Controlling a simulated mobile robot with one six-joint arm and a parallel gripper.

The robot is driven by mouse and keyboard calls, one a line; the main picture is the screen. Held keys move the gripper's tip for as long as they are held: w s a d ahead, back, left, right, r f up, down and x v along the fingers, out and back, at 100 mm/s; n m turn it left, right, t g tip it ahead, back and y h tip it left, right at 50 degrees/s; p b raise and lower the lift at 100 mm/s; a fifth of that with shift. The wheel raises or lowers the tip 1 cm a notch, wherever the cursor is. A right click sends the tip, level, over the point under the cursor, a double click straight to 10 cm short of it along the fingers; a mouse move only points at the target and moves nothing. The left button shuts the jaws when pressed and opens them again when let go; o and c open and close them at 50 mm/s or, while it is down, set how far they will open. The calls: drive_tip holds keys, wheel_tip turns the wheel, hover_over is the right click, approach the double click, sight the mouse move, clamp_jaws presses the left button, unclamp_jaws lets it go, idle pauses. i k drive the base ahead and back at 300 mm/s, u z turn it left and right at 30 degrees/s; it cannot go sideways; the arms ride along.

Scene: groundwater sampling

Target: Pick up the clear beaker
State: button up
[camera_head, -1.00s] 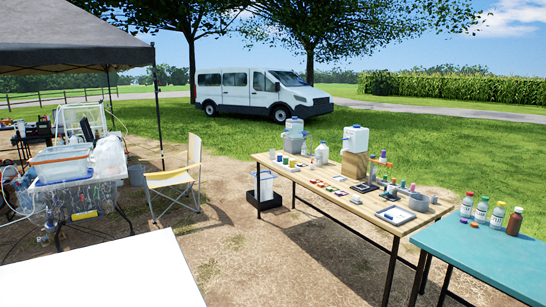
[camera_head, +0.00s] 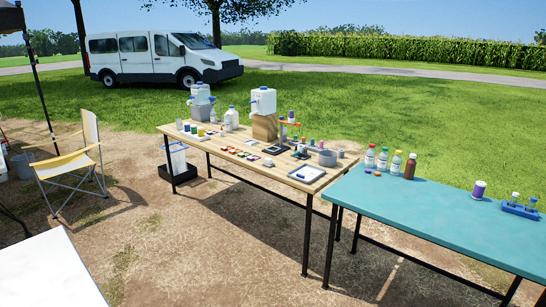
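I cannot pick out a clear beaker with certainty in the head view. The wooden table (camera_head: 225,165) holds many small items, too small to tell apart. Among them are a white jug (camera_head: 263,101) on a wooden block (camera_head: 265,127), a white bottle (camera_head: 231,118), a second white container (camera_head: 200,93) at the back left, a grey round pot (camera_head: 327,157) and a white-and-grey tray (camera_head: 306,174). My gripper is not in view.
A teal table (camera_head: 420,220) at right holds several bottles (camera_head: 383,159), a purple-and-white jar (camera_head: 478,190) and a blue rack (camera_head: 520,210). A folding chair (camera_head: 68,164) and white tabletop (camera_head: 45,275) are at left. A black-based bin (camera_head: 178,172) stands by the wooden table. Bare ground lies between.

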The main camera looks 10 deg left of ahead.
sight(179, 121)
drive_tip(key=u, duration=0.4)
drive_tip(key=i, duration=0.95)
drive_tip(key=u, duration=0.7)
drive_tip(key=i, duration=0.85)
drive_tip(key=u, duration=0.4)
drive_tip(key=i, duration=3.2)
drive_tip(key=z, duration=0.65)
drive_tip(key=i, duration=1.45)
drive_tip(key=z, duration=0.5)
